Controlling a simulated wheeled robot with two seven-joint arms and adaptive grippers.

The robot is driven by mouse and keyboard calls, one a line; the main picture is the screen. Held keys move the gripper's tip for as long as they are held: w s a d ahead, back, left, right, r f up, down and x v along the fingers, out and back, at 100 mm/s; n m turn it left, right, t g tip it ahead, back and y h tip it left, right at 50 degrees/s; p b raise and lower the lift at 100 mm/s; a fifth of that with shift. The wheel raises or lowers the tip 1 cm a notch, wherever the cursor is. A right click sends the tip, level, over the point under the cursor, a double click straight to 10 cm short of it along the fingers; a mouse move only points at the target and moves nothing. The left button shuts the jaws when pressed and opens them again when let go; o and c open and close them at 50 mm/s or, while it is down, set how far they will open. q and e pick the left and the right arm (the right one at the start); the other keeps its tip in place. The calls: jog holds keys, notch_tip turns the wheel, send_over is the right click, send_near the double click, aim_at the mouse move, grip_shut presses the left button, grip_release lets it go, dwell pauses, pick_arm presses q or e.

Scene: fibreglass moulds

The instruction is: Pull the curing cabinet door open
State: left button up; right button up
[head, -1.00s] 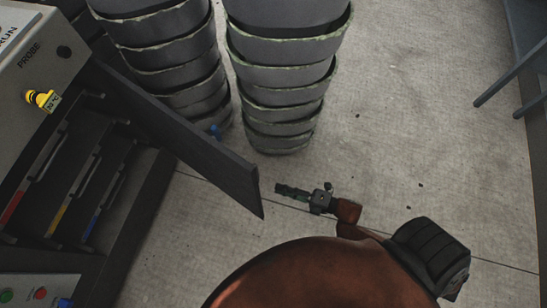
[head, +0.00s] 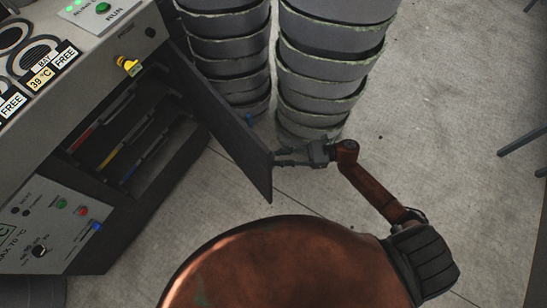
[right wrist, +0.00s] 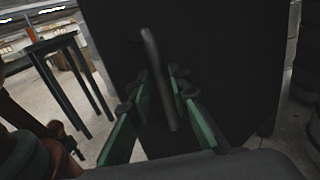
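The curing cabinet (head: 150,215) stands at the left in the head view. Its dark door (head: 228,130) is swung partly open, showing the shelves inside. My right gripper (head: 276,158) is at the outer face of the door, near its free edge. In the right wrist view the dark door (right wrist: 225,45) fills the middle, with a vertical bar handle (right wrist: 155,70) on it. The right gripper's green-padded fingers (right wrist: 158,84) are apart, one on each side of the handle, with gaps visible. My left gripper is out of view.
Stacks of grey moulds (head: 325,65) stand just behind the door and gripper. A yellow tagged probe (head: 129,66) sticks out of the cabinet front. The floor (head: 450,130) to the right is mostly clear. A dark table (right wrist: 65,50) shows in the wrist view.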

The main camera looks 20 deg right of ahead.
jog(key=shift+x, duration=1.2)
jog(key=shift+c, duration=0.7)
grip_shut()
